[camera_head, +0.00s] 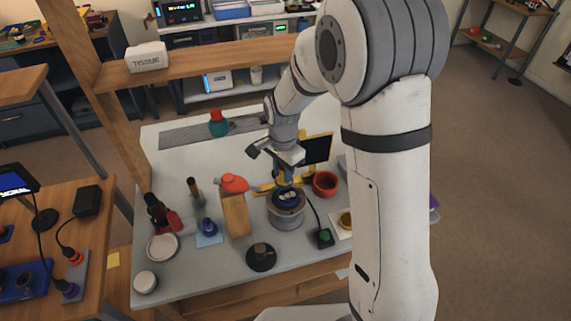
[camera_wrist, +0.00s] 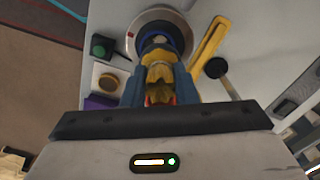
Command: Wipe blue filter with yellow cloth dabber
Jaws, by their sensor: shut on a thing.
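My gripper (camera_wrist: 158,92) is shut on the yellow cloth dabber (camera_wrist: 158,76), which sits between its two blue fingers in the wrist view. The blue filter (camera_wrist: 160,27) shows as a blue round part just beyond the dabber, on a round grey stand (camera_wrist: 127,34). In the head view my gripper (camera_head: 286,172) is low, directly above the blue filter (camera_head: 287,197) on the grey stand (camera_head: 287,220). The dabber is close to the filter; I cannot tell whether they touch. The dabber hides part of the filter in the wrist view.
A red bowl (camera_head: 325,184) stands right of the stand. A green-button box (camera_head: 323,238) is in front right, a black disc (camera_head: 261,257) in front. The front-left table surface is partly clear.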

